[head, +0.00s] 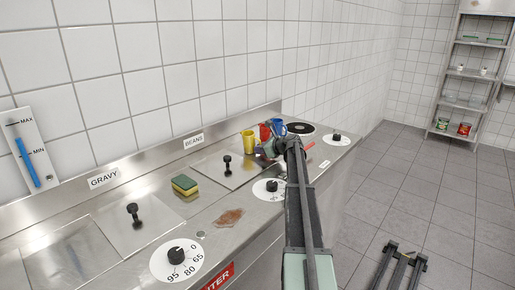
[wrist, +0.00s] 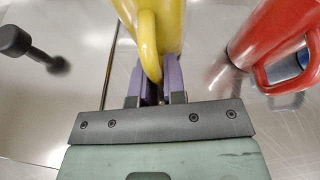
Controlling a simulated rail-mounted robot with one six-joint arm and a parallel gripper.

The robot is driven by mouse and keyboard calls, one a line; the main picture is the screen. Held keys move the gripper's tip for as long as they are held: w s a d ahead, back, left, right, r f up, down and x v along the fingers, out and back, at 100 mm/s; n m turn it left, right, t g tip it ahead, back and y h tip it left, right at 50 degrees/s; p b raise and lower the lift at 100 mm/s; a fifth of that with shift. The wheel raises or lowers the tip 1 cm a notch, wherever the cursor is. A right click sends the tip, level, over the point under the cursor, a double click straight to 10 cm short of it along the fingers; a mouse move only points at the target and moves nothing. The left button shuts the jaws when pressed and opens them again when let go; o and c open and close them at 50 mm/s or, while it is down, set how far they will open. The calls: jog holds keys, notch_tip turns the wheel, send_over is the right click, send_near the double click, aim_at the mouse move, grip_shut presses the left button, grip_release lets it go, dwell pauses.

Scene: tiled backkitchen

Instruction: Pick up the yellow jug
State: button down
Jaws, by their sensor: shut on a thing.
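The yellow jug (head: 248,143) stands on the steel counter near the BEANS lid, at the left of the red jug. In the wrist view the yellow jug (wrist: 170,22) is straight ahead at the top, its handle pointing toward me. My gripper (wrist: 158,85) has its two purple fingers on either side of the handle and is shut on it. In the head view my gripper (head: 265,148) is at the right side of the yellow jug, partly hidden by my arm. The jug's base is hard to make out.
A red jug (head: 265,131) stands close at the right; it also shows in the wrist view (wrist: 272,32). A blue jug (head: 279,126) is behind it. A black-knobbed lid (head: 227,172) lies at the left, with a sponge (head: 185,186) farther left. A round black hotplate (head: 300,128) is beyond.

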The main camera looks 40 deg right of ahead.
notch_tip(320, 180, up, 20)
jog(key=p, duration=1.9)
jog(key=shift+p, duration=0.3)
